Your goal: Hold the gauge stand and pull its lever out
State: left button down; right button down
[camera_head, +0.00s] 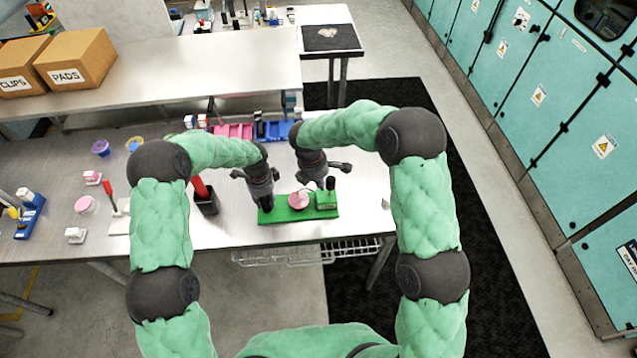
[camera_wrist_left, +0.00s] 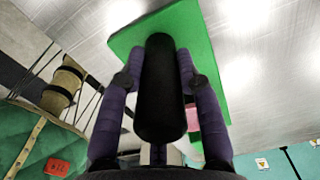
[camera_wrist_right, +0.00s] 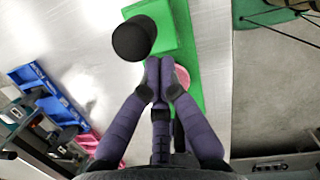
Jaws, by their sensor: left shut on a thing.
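The gauge stand has a flat green base (camera_head: 285,214) near the table's front edge. A pink round part (camera_head: 299,200) sits in its middle, and a raised green block with a black knob (camera_head: 331,184) is at its right end. In the left wrist view a thick black post (camera_wrist_left: 160,95) rises from the green base. My left gripper (camera_head: 264,200) is shut around this post, one finger on each side. My right gripper (camera_wrist_right: 160,68) hovers above the stand, fingertips together beside the black knob (camera_wrist_right: 133,38), with the pink part (camera_wrist_right: 182,77) partly hidden behind them. I cannot make out the lever clearly.
A black holder with a red-handled tool (camera_head: 204,198) stands left of the stand. Blue and pink bins (camera_head: 272,131) lie behind my grippers. Small pink and white items are at the table's left. The tabletop right of the stand is mostly clear.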

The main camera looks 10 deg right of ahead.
jog(key=shift+d+r+y, duration=0.2)
jog(key=shift+d+y, duration=0.3)
jog(key=d+y, duration=0.3)
jog(key=y, duration=0.1)
jog(key=shift+d+r, duration=0.1)
jog(key=shift+d, duration=0.3)
jog(key=shift+d+f, duration=0.2)
jog(key=shift+d, duration=0.95)
send_near(334, 183)
jog(key=r, duration=0.1)
jog(key=s+d+r, duration=0.1)
jog(key=shift+s+d+r, duration=0.1)
jog(key=shift+d+r, duration=0.2)
